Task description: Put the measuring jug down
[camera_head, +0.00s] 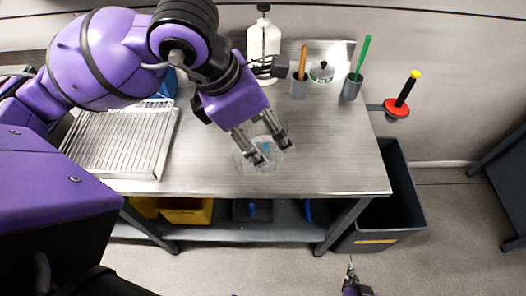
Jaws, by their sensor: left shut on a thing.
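The measuring jug (244,165) is a clear, see-through vessel with something blue showing in its middle. It is at the front middle of the steel table (330,165), below my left gripper. My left gripper (264,149) comes down from the upper left and is shut on the jug, with its fingers at the jug's upper part. I cannot tell whether the jug's base touches the table. My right gripper (352,274) shows only in part at the bottom edge, over the floor and away from the table; its fingers are too small to read.
A draining rack (122,140) fills the table's left side. A white bottle (264,38), two grey cups (299,88) (351,88) with a brown and a green handle, and a small lidded pot (321,72) stand at the back. A dark bin (398,205) stands right. The table's right front is clear.

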